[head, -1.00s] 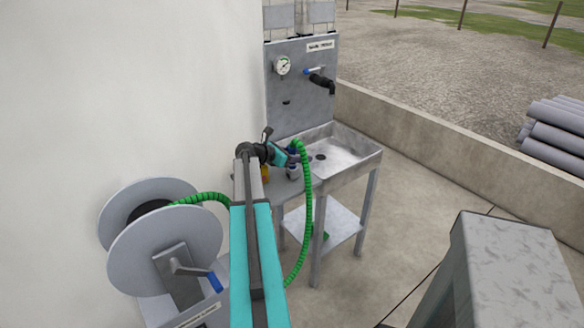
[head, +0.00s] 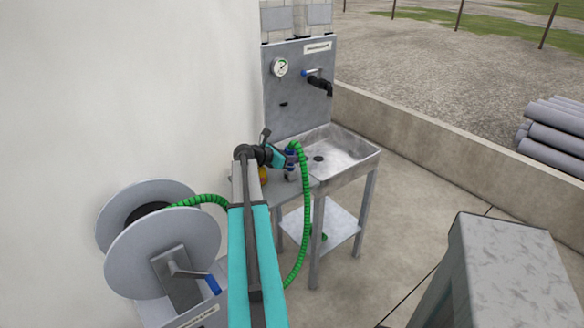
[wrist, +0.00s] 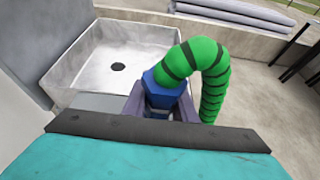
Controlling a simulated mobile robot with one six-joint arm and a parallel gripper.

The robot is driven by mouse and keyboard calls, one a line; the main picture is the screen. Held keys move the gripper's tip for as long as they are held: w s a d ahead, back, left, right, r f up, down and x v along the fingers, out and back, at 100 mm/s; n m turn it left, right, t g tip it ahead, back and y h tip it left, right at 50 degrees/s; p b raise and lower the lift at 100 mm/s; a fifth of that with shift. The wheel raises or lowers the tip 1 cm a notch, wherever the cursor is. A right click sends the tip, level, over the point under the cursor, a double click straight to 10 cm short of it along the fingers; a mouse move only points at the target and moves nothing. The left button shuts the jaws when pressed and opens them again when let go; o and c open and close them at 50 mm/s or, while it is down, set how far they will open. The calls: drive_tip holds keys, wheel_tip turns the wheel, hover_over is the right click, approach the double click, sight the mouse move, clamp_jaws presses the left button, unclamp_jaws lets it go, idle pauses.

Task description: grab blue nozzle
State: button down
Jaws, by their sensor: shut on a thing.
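The blue nozzle (wrist: 158,95) stands upright between the jaws of my gripper (wrist: 160,104) in the wrist view, with the green hose (wrist: 205,72) arching from its top and down to the right. In the head view the nozzle (head: 290,160) is small, beside the sink at the end of my arm. My gripper (head: 287,160) is shut on it there. The nozzle's lower part is partly hidden by the jaws and my wrist in the wrist view.
A metal sink (head: 345,148) with a drain is beside the nozzle, backed by a panel with a gauge (head: 280,67) and black tap (head: 321,85). A hose reel (head: 162,250) stands at lower left. A low wall (head: 440,145) runs behind on the right.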

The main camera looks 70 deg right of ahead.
drive_tip(key=shift+r, duration=0.1)
drive_tip(key=s+a+r+b, duration=0.1)
drive_tip(key=s+a+r, duration=0.1)
drive_tip(key=a, duration=0.5)
drive_tip(key=s+a+r+b, duration=0.2)
drive_tip(key=a+r, duration=0.1)
drive_tip(key=a, duration=0.5)
drive_tip(key=shift+a, duration=0.2)
idle(0.4)
